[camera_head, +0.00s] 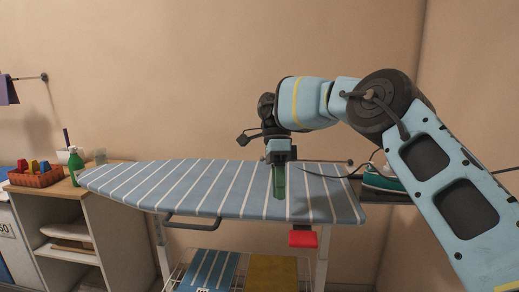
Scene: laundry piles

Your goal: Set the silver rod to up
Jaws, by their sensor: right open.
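A grey bent rod (192,225) shows below the front edge of the ironing board (150,180), left of its middle, and lies roughly level. It is the likeliest silver rod, but I cannot be sure. Another thin rod (30,78) is fixed to the wall at the far left, with a purple cloth on it. My right gripper (279,186) points down over the right part of the board, with green fingers. It is open, with nothing seen between the fingers, and is apart from both rods. My left gripper is not in view.
A teal iron (383,178) stands at the board's right end, partly behind my arm. A red block (302,239) hangs under the board. A wire rack below holds folded striped and yellow cloths. A shelf unit (55,208) with a basket and green bottle stands left.

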